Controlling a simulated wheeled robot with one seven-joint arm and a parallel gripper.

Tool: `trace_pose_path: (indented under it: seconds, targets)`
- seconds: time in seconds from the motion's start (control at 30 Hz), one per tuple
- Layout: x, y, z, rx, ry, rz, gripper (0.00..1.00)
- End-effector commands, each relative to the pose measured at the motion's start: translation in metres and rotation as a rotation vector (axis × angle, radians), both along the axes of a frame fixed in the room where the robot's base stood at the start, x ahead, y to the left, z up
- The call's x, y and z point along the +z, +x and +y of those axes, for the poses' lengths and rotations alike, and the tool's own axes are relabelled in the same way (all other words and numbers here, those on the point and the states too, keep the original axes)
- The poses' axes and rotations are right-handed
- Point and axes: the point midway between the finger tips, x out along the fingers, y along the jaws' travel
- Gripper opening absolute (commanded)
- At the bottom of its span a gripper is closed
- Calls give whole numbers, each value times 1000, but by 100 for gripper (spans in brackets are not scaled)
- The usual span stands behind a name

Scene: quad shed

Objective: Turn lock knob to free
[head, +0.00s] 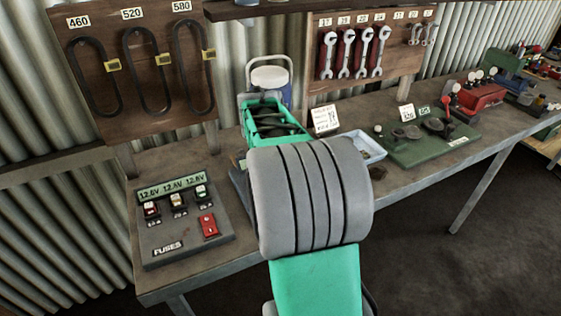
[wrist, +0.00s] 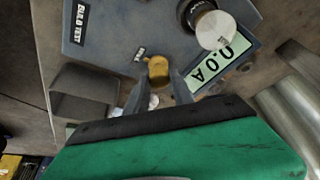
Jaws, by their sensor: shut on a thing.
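In the wrist view, a small yellow knob (wrist: 158,67) stands on a grey panel (wrist: 105,42), beside a small label too blurred to read. My gripper (wrist: 158,82) is shut on this knob, with one dark finger on each side of it. I cannot tell which setting the knob is at. In the head view my grey and green arm hides the gripper, the knob and most of the panel.
The panel bears a bulb test label (wrist: 82,22), a green display (wrist: 222,66) and a round pale-topped part (wrist: 214,29). A grey open box (wrist: 82,92) is close by. In the head view, a fuse tester (head: 184,226) and a green base (head: 428,143) flank my arm.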

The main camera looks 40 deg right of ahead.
Motion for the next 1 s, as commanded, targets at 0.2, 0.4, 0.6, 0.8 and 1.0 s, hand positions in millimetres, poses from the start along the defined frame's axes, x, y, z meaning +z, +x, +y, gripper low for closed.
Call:
trace_pose_path:
  seconds: [0.2,0.4,0.6,0.8,1.0]
  targets:
    - [1,1,0,1,-1,-3,37]
    - [0,0,0,0,0,-1,50]
    - [1,0,0,0,0,-1,50]
    - [27,-4,9,2,-2,-5,50]
    - [62,-11,23,1,-2,-3,50]
